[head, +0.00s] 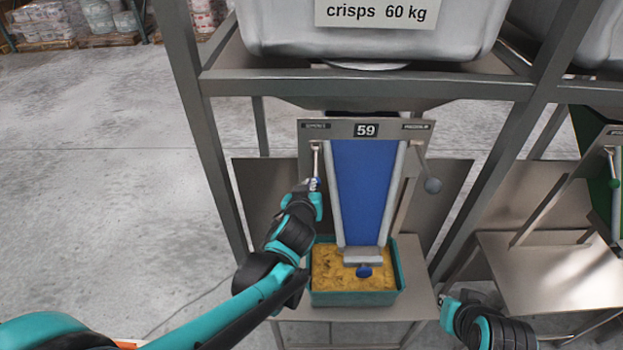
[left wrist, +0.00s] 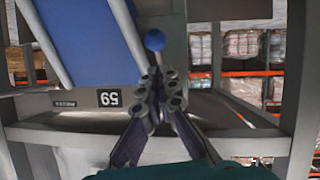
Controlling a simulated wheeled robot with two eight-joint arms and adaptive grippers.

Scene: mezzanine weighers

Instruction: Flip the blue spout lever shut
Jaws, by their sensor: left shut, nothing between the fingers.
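The blue spout lever (head: 317,160) is a pale bar on the left side of the frame plate marked 59. It hangs down, and its blue knob (head: 315,184) is partly hidden by my left gripper (head: 314,190). In the left wrist view the round blue knob (left wrist: 155,40) is just beyond the fingertips of my left gripper (left wrist: 153,85). These fingers are shut with nothing between them; whether they touch the knob I cannot tell. My right gripper (head: 447,308) is low at the right, away from the lever, its fingers too unclear to judge.
A blue chute (head: 361,190) ends in a grey spout (head: 363,256) above a teal crate (head: 355,299) of yellow crisps. Steel posts (head: 198,130) flank the weigher. A green-chute weigher (head: 597,165) stands at right.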

